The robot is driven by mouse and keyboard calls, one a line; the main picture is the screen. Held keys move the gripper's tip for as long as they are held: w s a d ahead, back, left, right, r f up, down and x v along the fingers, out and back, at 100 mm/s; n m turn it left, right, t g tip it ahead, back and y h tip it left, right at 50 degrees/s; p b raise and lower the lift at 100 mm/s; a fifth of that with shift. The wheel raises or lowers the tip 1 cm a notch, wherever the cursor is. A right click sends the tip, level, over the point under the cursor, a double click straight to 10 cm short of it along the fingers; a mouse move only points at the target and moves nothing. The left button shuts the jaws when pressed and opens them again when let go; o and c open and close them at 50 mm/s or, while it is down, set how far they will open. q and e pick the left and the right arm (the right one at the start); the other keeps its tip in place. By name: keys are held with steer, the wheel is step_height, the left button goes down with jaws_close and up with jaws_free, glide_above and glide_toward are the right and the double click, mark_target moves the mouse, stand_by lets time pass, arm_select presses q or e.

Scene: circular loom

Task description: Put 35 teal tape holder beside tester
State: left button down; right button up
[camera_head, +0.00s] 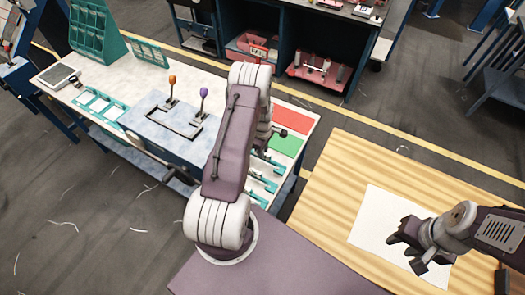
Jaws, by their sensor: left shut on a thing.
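Several teal tape holders (263,182) lie in a row at the right end of the white workbench, partly hidden by my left arm. I cannot read a 35 on any of them. My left gripper (267,154) is low over this row, mostly hidden behind its own arm. It is shut on what looks like a teal holder; the grip itself is not clear. A blue-grey box with an orange and a purple knobbed lever (168,122), perhaps the tester, stands left of my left arm. My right gripper (408,250) is open and empty above a white sheet.
Red (291,119) and green (285,144) mats lie at the bench's right end. A teal rack (97,32) and tray with white cards (100,104) are at the left. The wooden table (335,185) at right is mostly clear. Shelves with bins (318,72) stand behind.

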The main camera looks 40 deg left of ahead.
arm_select(q)
steer(key=shift+w+f+b, duration=0.1)
steer(key=shift+f+b, duration=0.55)
steer(key=shift+f, duration=0.75)
steer(key=shift+f+b, duration=0.35)
steer(key=shift+f, duration=0.15)
steer(key=c, duration=1.3)
jaws_free()
steer(key=shift+c, duration=0.2)
